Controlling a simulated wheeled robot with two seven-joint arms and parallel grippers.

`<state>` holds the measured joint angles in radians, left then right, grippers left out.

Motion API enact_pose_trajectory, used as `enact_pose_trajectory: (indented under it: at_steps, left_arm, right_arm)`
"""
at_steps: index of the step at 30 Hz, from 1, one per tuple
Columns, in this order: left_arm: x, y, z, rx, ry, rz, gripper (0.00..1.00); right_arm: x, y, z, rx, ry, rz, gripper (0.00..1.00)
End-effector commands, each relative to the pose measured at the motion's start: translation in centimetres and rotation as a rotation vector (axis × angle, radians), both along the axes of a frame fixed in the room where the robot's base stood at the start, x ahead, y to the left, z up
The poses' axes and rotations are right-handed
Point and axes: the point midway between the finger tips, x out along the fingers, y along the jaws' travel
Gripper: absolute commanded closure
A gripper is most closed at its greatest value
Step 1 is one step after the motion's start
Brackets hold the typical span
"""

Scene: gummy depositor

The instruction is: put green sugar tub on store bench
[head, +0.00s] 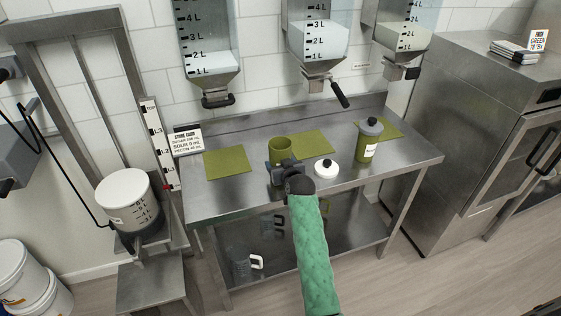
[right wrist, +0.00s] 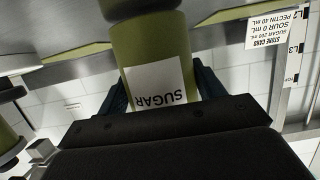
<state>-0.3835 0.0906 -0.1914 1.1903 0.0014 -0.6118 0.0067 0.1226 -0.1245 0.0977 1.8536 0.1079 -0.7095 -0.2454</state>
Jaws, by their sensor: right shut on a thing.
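The green sugar tub (head: 280,146) is open at the top, and its SUGAR label shows upside down in the right wrist view (right wrist: 157,85). My right gripper (head: 284,171) is shut on it, with a finger on each side of the tub. The tub is upright at the middle of the steel store bench (head: 225,195), in front of the middle green mat. I cannot tell whether its base touches the bench top. A white lid with a black knob (head: 326,168) lies on the bench just right of the gripper. My left gripper is not in view.
Green mats lie at left (head: 227,162), middle (head: 313,143) and right (head: 388,131). A store card (head: 186,139) stands at the back left. Dispensers (head: 317,42) hang above. Jugs sit on the lower shelf.

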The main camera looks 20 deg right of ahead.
Motion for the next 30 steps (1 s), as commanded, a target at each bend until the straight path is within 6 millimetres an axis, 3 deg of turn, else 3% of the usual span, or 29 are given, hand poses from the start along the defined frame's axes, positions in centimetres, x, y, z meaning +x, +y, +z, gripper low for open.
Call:
enact_pose_trajectory:
  at_steps: [16,17,19,30]
  left_arm:
    - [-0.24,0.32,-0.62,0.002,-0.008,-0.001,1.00]
    - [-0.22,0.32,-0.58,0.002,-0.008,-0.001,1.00]
    - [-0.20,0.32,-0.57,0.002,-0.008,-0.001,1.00]
    - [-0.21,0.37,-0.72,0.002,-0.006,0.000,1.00]
  right_arm:
    - [-0.04,-0.02,-0.52,0.000,0.001,0.000,0.79]
    - [-0.04,-0.01,-0.48,0.000,0.001,0.000,0.26]
    - [-0.04,-0.01,-0.47,0.000,0.001,0.000,0.12]
    - [-0.03,-0.01,-0.54,0.000,0.001,0.000,0.10]
